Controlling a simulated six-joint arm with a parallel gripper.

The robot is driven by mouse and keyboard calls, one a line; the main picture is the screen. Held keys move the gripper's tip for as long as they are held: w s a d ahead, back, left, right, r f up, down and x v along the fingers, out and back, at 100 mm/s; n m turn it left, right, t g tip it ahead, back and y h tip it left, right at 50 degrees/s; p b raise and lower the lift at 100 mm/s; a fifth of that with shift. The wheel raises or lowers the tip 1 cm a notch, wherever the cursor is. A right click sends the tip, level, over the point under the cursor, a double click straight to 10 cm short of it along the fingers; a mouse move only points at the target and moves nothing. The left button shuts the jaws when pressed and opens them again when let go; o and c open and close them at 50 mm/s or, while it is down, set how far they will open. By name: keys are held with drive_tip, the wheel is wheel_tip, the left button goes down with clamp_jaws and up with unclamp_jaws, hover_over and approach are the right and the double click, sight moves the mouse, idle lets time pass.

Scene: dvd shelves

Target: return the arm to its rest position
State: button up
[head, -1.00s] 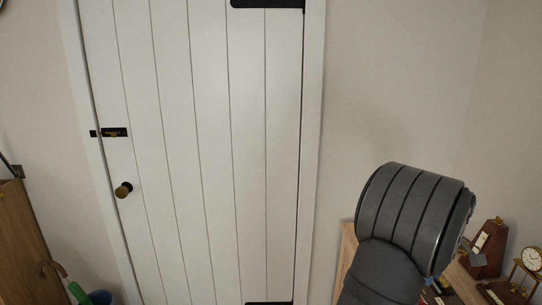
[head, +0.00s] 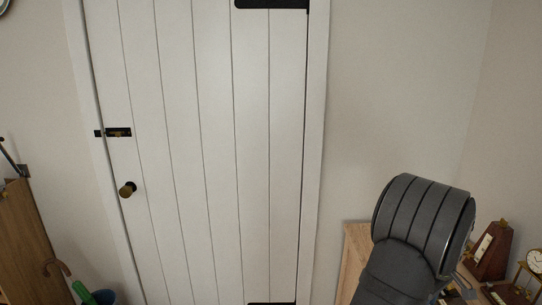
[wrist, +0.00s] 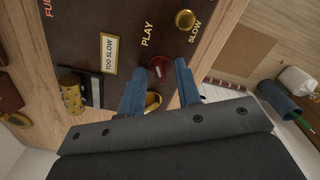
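My gripper (wrist: 160,72) shows in the wrist view as two blue fingers with a gap between them, open, with nothing seen held. Beyond the fingertips is a brown panel (wrist: 120,25) lettered PLAY, SLOW and TOO SLOW. A small red piece (wrist: 160,66) and a gold piece (wrist: 152,101) show between the fingers; I cannot tell their distance from them. In the head view my dark grey arm rises at the lower right, and my fingers are hidden there.
A white plank door (head: 215,150) with a round knob (head: 127,189) fills the middle left. A wooden surface (head: 356,250) lies behind my arm. A metronome (head: 492,252) and a small clock (head: 535,262) stand to its right. A dark blue cup (wrist: 282,100) shows in the wrist view.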

wheel_tip(320, 180, up, 17)
wheel_tip(320, 180, down, 18)
drive_tip(key=shift+r, duration=0.25)
drive_tip(key=shift+r+m, duration=0.25)
drive_tip(key=shift+m, duration=0.65)
drive_tip(key=m, duration=0.6)
drive_tip(key=shift+m, duration=0.4)
drive_tip(key=m, duration=0.4)
drive_tip(key=shift+m, duration=2.6)
